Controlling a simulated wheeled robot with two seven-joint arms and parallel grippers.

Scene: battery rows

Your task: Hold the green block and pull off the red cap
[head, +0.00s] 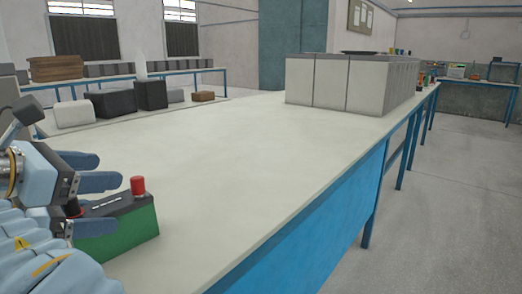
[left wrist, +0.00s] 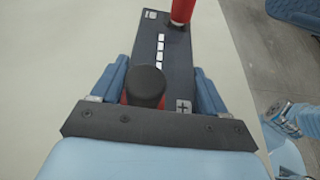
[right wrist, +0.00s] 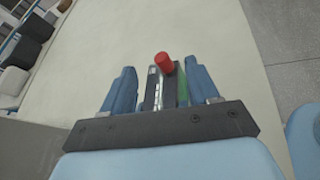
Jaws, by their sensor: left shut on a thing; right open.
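The green block (head: 132,228) has a black top and stands near the table's edge. A red cap (head: 138,186) sits upright on its far end; it also shows in the left wrist view (left wrist: 182,12) and the right wrist view (right wrist: 164,63). A black cap (left wrist: 146,86) is at the near end. My left gripper (head: 86,222) is shut on the block near the black cap, one finger along each side. My right gripper (head: 108,171) is open and empty, above and beside the block, short of the red cap. In the right wrist view its fingers flank the block.
The white tabletop (head: 210,170) is wide and mostly clear. A row of large grey-white boxes (head: 345,82) stands at its far end. The blue table side (head: 310,220) drops to open floor at the right. Black and white boxes (head: 112,102) are on another table behind.

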